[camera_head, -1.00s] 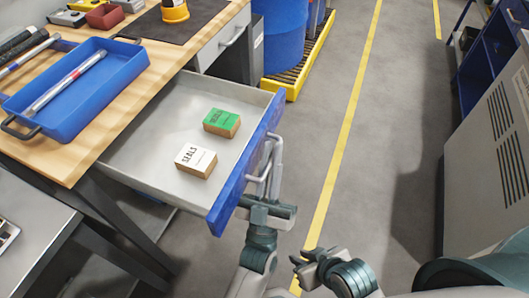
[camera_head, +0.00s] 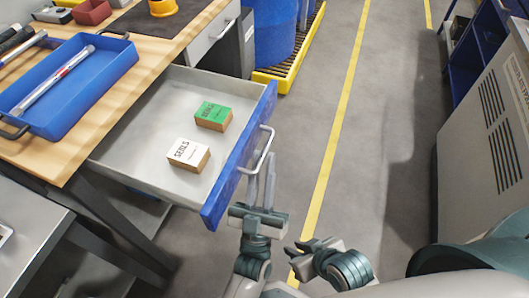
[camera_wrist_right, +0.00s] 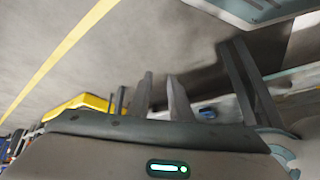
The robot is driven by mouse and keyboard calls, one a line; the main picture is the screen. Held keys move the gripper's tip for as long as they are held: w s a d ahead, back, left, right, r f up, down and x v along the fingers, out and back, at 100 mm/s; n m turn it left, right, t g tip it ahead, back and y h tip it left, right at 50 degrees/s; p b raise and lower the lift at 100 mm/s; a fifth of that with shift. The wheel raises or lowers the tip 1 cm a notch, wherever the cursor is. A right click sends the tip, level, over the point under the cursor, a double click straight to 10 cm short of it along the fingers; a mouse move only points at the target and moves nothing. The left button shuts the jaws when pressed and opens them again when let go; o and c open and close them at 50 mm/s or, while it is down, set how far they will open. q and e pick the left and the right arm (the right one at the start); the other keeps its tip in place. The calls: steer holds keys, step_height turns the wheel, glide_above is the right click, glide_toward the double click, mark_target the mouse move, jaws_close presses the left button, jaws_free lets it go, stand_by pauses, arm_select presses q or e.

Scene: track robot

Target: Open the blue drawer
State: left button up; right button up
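The blue-fronted drawer (camera_head: 240,160) is pulled well out of the workbench in the head view, with its grey inside showing. Its metal handle (camera_head: 262,150) is on the outer side of the blue front. My left gripper (camera_head: 261,186) is just below the handle, with its two fingers pointing up towards it and a gap between them. Nothing shows held in it; whether a fingertip touches the handle is hard to tell. My right gripper (camera_head: 295,258) is lower, over the floor, with its fingers apart and empty. Its fingers also show in the right wrist view (camera_wrist_right: 162,95).
In the drawer lie a green-topped box (camera_head: 213,116) and a white-topped SEALS box (camera_head: 188,155). A blue tray (camera_head: 105,70) lies on the wooden bench top (camera_head: 65,165). Blue barrels stand on a yellow-edged pallet (camera_head: 290,75). A grey cabinet (camera_head: 480,140) stands right; the floor between is clear.

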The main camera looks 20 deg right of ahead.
arm_select(q)
steer(key=v, duration=0.4)
arm_select(e)
steer(key=shift+a+r, duration=0.15)
steer(key=shift+a, duration=0.4)
steer(key=shift+d, duration=0.1)
